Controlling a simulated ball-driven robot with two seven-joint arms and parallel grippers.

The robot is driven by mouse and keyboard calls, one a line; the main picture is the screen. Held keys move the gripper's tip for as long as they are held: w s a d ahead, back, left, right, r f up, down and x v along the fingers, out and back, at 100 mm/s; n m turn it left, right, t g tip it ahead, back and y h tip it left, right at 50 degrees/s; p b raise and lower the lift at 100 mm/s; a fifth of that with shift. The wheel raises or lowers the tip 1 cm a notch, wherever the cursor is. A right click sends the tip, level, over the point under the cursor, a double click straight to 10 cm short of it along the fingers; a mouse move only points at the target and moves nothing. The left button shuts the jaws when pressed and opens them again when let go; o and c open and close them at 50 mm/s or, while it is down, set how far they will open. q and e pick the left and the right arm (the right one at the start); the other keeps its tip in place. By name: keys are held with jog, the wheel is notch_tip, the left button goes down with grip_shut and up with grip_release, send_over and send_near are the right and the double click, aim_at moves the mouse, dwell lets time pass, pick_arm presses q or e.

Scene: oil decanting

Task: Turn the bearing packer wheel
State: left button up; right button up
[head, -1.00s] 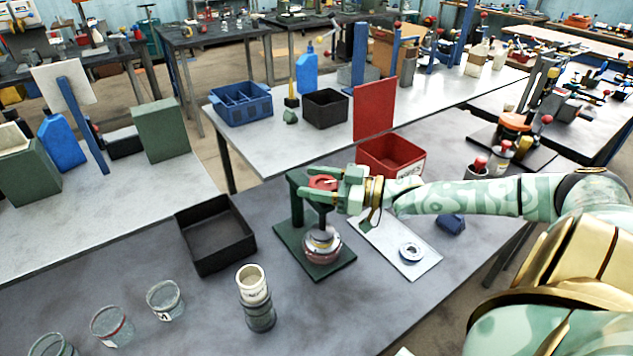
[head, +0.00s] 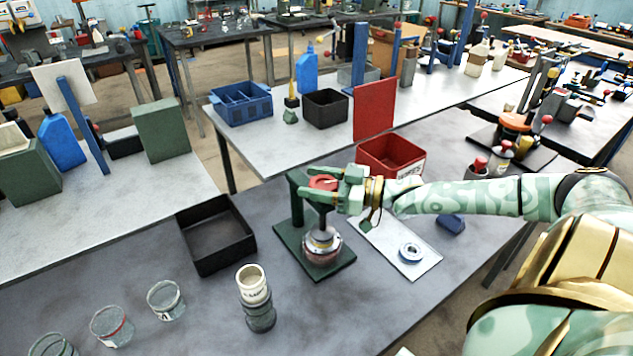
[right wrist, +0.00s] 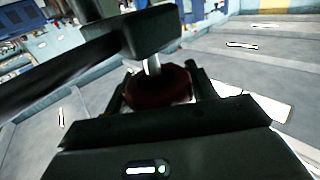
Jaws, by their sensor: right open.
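The bearing packer (head: 312,255) stands on the grey bench with a green base plate and post. Its red wheel (head: 323,182) sits at the top, above a round silver and reddish bowl (head: 322,245). My right gripper (head: 325,184) reaches in from the right at wheel height, its fingers open on either side of the wheel. In the right wrist view the dark red wheel (right wrist: 158,87) lies between the two fingers, under a dark arm of the packer. I cannot tell whether the fingers touch the wheel. My left gripper is not in view.
A black open tray (head: 215,235) is left of the packer. A white sheet with a bearing ring (head: 410,251) lies to its right. A red bin (head: 390,158) is behind. A grey canister with a white cup (head: 254,290) and several glass jars (head: 165,300) stand in front left.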

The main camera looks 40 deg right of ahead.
jog(key=o, duration=1)
jog(key=p+v, duration=0.7)
jog(key=v, duration=0.9)
jog(key=shift+s+d+p, duration=0.1)
jog(key=shift+d+p, duration=0.05)
jog(key=shift+p, duration=0.15)
